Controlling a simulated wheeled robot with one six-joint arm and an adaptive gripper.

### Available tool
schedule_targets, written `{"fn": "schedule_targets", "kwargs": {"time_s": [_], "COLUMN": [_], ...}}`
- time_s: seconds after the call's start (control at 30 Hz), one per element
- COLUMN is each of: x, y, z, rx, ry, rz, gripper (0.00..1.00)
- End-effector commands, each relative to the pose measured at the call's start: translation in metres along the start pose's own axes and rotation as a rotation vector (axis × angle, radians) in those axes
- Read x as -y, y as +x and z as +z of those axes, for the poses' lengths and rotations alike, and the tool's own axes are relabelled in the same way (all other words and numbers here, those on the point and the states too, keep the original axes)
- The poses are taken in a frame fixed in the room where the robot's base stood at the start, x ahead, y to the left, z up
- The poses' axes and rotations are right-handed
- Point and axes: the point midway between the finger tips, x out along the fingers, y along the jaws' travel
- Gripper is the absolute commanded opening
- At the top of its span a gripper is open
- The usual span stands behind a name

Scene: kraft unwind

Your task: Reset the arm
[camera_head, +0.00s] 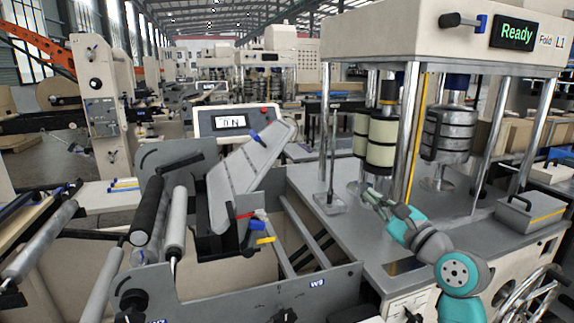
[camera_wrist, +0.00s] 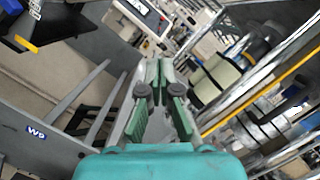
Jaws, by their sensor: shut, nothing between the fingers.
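My gripper (camera_head: 376,200) is at the end of my teal and grey arm, over the grey machine deck in the head view. It points up and to the left, just below the cream rollers (camera_head: 381,142). In the wrist view my gripper (camera_wrist: 158,72) shows its green-padded fingers drawn together at the tips. Nothing is held between them. The cream rollers also show to the right of the fingers in the wrist view (camera_wrist: 216,78). I cannot tell the exact gap between gripper and rollers.
Steel posts (camera_head: 408,125) and a dark ribbed roller (camera_head: 448,132) stand close to my arm. A grey box with a handle (camera_head: 531,212) sits at the deck's right. A W9 frame panel (camera_head: 250,300) lies front left.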

Motion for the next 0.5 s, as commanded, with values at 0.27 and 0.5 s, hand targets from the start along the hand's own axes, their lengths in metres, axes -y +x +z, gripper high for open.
{"fn": "schedule_targets", "kwargs": {"time_s": [0.27, 0.5], "x": [-0.028, -0.068], "y": [-0.015, -0.039], "z": [-0.025, -0.057], "rx": [-0.044, -0.11], "ry": [-0.061, -0.159], "rz": [-0.015, -0.029], "gripper": [0.0, 0.0]}}
